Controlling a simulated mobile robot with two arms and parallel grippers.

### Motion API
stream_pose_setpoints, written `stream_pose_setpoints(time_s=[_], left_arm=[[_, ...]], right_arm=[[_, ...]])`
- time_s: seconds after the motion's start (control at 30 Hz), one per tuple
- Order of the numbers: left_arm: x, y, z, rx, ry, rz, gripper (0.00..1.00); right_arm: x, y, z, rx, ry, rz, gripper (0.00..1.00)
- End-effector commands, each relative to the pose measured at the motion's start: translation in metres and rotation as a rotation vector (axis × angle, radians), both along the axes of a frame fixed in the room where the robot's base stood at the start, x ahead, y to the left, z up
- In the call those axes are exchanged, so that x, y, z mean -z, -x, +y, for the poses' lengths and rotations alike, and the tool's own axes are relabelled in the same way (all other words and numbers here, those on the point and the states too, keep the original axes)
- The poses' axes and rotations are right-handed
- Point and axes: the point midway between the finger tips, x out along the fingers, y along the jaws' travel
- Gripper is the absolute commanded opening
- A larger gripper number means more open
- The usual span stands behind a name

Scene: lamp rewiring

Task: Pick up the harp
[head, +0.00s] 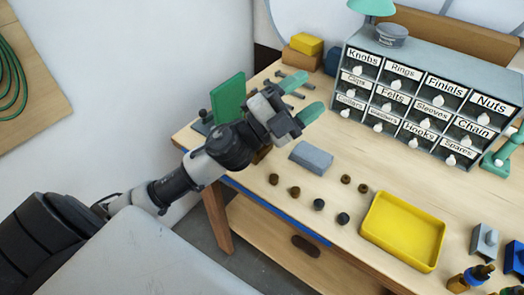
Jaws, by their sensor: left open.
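I cannot make out a harp in the head view; it may be hidden behind my left arm or too thin to tell. My left gripper (311,94) has green fingers, spread apart with nothing seen between them. It is over the far left part of the wooden workbench (385,182), above and behind a grey-blue block (311,158). My right gripper is not in view.
A labelled drawer cabinet (420,92) stands at the back right. A yellow tray (402,231) lies near the front edge, with several small round parts to its left. An upright green panel (229,98) stands beside my left arm. Bare bench lies between tray and cabinet.

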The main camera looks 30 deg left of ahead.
Motion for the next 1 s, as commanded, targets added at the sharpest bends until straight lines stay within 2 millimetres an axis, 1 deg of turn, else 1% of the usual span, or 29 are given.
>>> stream_pose_setpoints(time_s=[0.03, 0.1, 0.17, 0.2, 0.27, 0.3, 0.37, 0.4, 0.47, 0.5, 0.53, 0.6, 0.7, 0.73, 0.8, 0.87, 1.0], left_arm=[[-0.012, 0.001, -0.009, 0.081, -0.13, -0.088, 0.61], [-0.018, 0.006, -0.021, 0.193, -0.318, -0.175, 0.61], [-0.016, 0.008, -0.025, 0.278, -0.491, -0.222, 0.61], [-0.012, 0.008, -0.025, 0.328, -0.612, -0.239, 0.61], [-0.005, 0.007, -0.018, 0.391, -0.799, -0.242, 0.61], [0.001, 0.005, -0.009, 0.423, -0.925, -0.229, 0.61], [0.009, 0.001, 0.01, 0.459, -1.111, -0.185, 0.61], [0.013, -0.002, 0.026, 0.471, -1.229, -0.141, 0.61], [0.016, -0.006, 0.055, 0.475, -1.39, -0.057, 0.61], [0.016, -0.008, 0.074, 0.471, -1.482, 0.005, 0.61], [0.016, -0.009, 0.088, 0.465, -1.543, 0.052, 0.61], [0.012, -0.009, 0.119, 0.442, -1.661, 0.161, 0.61], [0.006, -0.007, 0.153, 0.409, -1.767, 0.291, 0.61], [0.005, -0.006, 0.16, 0.403, -1.787, 0.321, 0.61], [0.002, -0.004, 0.171, 0.389, -1.818, 0.371, 0.61], [0.005, -0.005, 0.175, 0.385, -1.83, 0.394, 0.61], [0.023, -0.013, 0.172, 0.389, -1.836, 0.405, 0.61]], right_arm=[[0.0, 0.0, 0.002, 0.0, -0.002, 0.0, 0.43], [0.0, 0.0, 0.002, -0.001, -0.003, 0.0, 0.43], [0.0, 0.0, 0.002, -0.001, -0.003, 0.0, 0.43], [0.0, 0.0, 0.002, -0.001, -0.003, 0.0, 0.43], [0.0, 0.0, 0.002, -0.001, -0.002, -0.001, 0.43], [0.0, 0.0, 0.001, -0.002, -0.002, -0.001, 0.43], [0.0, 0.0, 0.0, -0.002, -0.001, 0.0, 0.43], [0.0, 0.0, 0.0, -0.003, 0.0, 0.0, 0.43], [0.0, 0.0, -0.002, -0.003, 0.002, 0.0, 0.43], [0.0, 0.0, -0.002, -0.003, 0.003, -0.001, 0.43], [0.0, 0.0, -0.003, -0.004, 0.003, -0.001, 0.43], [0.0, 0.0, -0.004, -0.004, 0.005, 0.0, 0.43], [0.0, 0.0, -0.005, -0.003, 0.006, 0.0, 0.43], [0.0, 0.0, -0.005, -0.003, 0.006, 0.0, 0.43], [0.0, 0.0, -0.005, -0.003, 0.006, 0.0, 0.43], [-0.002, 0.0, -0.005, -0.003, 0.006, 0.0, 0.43], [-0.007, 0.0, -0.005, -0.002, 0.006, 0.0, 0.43]])
